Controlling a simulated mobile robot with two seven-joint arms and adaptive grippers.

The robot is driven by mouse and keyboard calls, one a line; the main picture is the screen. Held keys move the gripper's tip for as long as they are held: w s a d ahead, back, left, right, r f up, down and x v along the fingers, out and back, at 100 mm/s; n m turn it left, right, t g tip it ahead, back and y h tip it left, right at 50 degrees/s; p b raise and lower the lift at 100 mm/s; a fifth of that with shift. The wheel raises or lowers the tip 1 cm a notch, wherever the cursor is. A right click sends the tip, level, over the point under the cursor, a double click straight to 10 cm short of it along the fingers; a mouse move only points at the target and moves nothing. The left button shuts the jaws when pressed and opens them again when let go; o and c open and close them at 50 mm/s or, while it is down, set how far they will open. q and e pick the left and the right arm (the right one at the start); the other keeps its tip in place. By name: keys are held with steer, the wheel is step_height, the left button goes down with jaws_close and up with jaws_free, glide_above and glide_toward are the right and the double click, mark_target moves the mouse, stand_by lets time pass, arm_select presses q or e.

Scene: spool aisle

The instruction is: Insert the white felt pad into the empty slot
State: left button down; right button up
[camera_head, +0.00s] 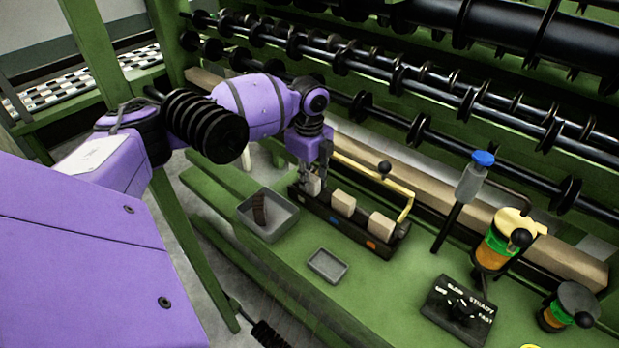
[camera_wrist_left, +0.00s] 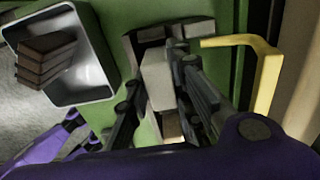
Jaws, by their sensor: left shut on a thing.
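My left gripper (camera_head: 313,188) is shut on the white felt pad (camera_head: 314,184), at the far left end of a black slotted holder (camera_head: 333,222). In the left wrist view the pad (camera_wrist_left: 157,78) shows between the two fingers (camera_wrist_left: 160,100). The pad is low at the holder; I cannot tell whether its lower end is inside a slot, as the fingers hide the slot. Two more pale pads stand upright in the holder, a middle pad (camera_head: 343,203) and a right pad (camera_head: 381,227). My right gripper is not in view.
A grey tray (camera_head: 284,226) with dark brown pieces (camera_head: 260,208) sits left of the holder. A small empty grey tray (camera_head: 327,265) lies in front. A yellow bar (camera_head: 407,207) with a black knob (camera_head: 384,167) runs behind and right. A speed dial box (camera_head: 458,309) stands right.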

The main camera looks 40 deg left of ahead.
arm_select(q)
steer(key=shift+f, duration=0.2)
steer(key=c, duration=1.8)
jaws_free()
step_height(320, 180, up, 12)
steer(key=shift+r, duration=0.2)
